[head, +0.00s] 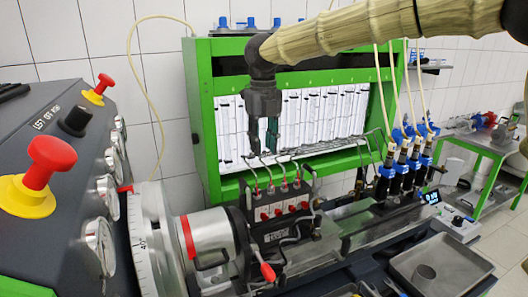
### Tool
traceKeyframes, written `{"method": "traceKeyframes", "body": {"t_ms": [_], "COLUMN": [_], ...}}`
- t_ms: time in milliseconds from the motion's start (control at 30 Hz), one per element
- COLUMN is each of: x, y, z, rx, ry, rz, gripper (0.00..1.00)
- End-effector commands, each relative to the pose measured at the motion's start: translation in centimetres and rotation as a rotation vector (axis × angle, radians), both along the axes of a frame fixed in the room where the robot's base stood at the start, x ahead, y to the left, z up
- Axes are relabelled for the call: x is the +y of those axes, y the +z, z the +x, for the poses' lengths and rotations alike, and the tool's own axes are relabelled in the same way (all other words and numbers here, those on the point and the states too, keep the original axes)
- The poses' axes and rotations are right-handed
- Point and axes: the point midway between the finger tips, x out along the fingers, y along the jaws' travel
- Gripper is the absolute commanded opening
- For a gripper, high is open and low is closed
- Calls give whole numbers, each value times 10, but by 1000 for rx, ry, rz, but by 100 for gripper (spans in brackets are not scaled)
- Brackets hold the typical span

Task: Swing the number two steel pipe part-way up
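Several thin bent steel pipes (271,174) rise from the top of the pump block (276,212), above its row of red fittings. No number is readable on them, so I cannot tell which is number two. My gripper (262,152) hangs pointing down over the pipes, in front of the green cabinet. Its two dark fingers stand apart with a light gap between them. The fingertips are close to the upper bends of the pipes; I cannot tell whether they touch. Nothing is visibly held between them.
The green test cabinet (205,125) with glass tubes stands behind. Several black injectors with blue fittings (397,165) stand to the right, with pale hoses above. A control panel with red knobs (50,160) fills the left. A metal tray (440,262) lies front right.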

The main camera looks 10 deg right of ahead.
Motion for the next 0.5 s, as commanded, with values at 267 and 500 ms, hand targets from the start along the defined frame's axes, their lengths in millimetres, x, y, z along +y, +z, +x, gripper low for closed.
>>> {"method": "traceKeyframes", "body": {"t_ms": [267, 500], "x": [0, 0], "y": [-30, -38], "z": [0, 0], "rx": [0, 0], "ry": [1, 1], "rz": [-1, -1], "gripper": [28, 28]}}
